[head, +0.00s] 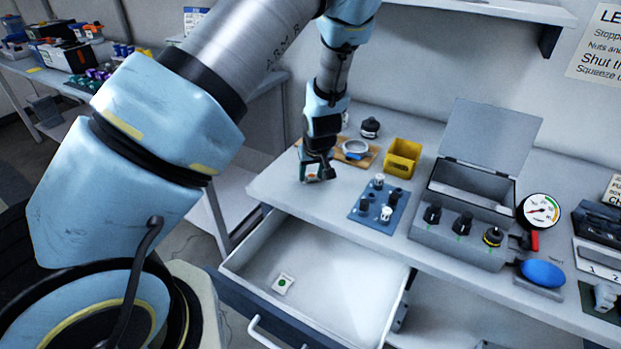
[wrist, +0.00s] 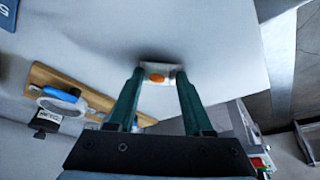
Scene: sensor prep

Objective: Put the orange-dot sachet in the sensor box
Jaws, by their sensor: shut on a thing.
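The orange-dot sachet (wrist: 157,76) is a small white packet with an orange spot, held between my gripper's green fingertips in the wrist view. My gripper (wrist: 157,77) is shut on it. In the head view my gripper (head: 316,172) is low over the left part of the bench, with the sachet mostly hidden by the fingers. I cannot tell whether the sachet touches the bench top. The sensor box, a grey case (head: 448,243) with its lid (head: 490,135) raised, stands to the right of my gripper. Its open compartment shows behind a front panel with several dark knobs.
A blue mat (head: 363,215) with several small fittings and a yellow bin (head: 402,158) lie between my gripper and the box. A wooden board (head: 370,160) is behind my gripper. Below, an open drawer (head: 330,285) holds a green-dot sachet (head: 283,284). A gauge (head: 540,210) stands right of the box.

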